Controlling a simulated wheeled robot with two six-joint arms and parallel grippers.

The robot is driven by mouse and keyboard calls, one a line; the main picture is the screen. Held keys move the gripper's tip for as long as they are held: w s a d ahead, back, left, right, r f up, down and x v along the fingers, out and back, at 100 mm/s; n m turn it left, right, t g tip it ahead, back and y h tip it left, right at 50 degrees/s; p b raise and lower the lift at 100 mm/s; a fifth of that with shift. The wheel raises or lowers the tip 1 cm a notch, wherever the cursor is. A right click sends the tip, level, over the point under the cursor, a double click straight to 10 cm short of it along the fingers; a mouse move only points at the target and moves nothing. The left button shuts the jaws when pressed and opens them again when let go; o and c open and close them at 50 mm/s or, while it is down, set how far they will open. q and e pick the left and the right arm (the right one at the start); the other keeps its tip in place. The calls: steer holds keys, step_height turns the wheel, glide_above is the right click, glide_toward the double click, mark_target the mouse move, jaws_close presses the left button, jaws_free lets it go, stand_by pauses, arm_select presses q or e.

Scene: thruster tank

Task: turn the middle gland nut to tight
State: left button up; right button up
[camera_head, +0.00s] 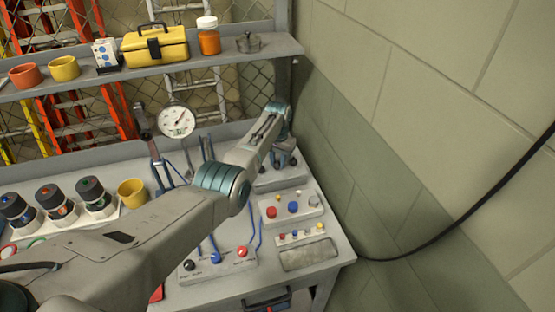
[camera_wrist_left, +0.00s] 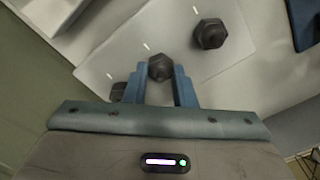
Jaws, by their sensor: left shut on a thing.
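The middle gland nut (camera_wrist_left: 160,68) is a dark hex nut on a pale plate (camera_wrist_left: 238,52), between two like nuts. My left gripper (camera_wrist_left: 160,76) has its blue fingers shut on this nut, one on each side. In the head view my left gripper (camera_head: 284,155) is small and partly hidden, down at the grey block (camera_head: 283,178) at the back right of the bench. A white mark (camera_wrist_left: 147,47) shows on the plate near the middle nut. How far the nut is turned, I cannot tell.
One neighbouring nut (camera_wrist_left: 210,33) stands clear at upper right; the other (camera_wrist_left: 118,92) is close beside the left finger. A button box (camera_head: 290,207) stands in front of the block. A wall (camera_head: 420,130) rises close on the right. A shelf (camera_head: 215,65) runs above the bench.

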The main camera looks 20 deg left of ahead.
arm_select(q)
steer(key=shift+m, duration=1.2)
steer(key=o, duration=1)
steer(key=shift+r, duration=0.3)
step_height(320, 180, up, 10)
steer(key=shift+r+b, duration=0.15)
steer(key=shift+b, duration=0.85)
